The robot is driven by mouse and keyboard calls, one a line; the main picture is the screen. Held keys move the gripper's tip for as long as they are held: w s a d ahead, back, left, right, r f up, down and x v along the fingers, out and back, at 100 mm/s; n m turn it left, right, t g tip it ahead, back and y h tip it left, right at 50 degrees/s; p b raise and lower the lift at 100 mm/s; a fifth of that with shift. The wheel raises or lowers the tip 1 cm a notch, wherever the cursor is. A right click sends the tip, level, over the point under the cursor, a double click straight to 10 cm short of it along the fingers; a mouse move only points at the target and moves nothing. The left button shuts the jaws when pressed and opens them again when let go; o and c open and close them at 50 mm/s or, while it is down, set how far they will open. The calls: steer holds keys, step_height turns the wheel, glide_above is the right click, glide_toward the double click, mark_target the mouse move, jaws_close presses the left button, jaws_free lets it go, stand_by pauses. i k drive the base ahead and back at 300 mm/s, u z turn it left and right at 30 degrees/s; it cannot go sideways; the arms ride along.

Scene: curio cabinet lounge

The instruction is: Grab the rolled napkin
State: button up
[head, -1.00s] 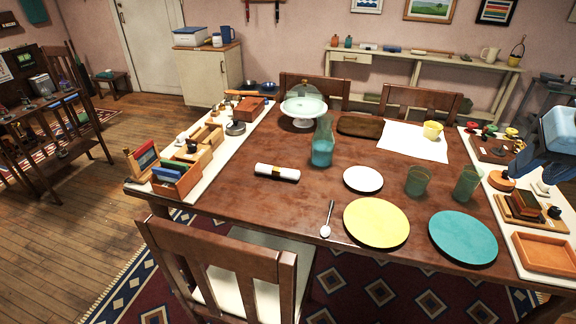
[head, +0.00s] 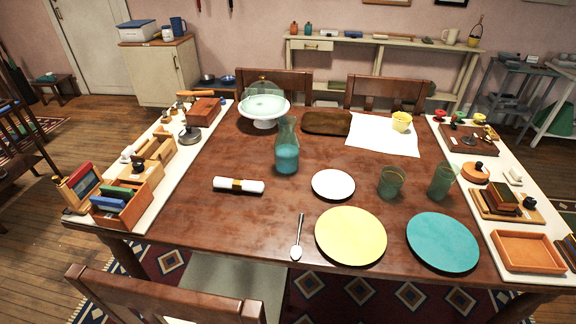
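The rolled napkin (head: 238,185) is a white roll with a dark and gold band around its middle. It lies on the left part of the brown wooden table (head: 240,225), left of the small white plate (head: 333,185). Nothing touches it and all of its top side shows. My gripper is not in the head view.
A spoon (head: 298,237), a yellow plate (head: 350,236) and a teal plate (head: 442,242) lie near the front. A teal carafe (head: 287,147) stands behind the napkin. A chair (head: 160,300) stands at the front left. Bare tabletop surrounds the napkin.

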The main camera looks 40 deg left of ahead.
mark_target(238, 185)
steer(key=u, duration=0.05)
steer(key=i, duration=0.15)
steer(key=z, duration=1.45)
steer(key=i, duration=0.9)
steer(key=z, duration=0.8)
steer(key=i, duration=0.25)
steer(key=u, duration=4.5)
steer(key=i, duration=0.45)
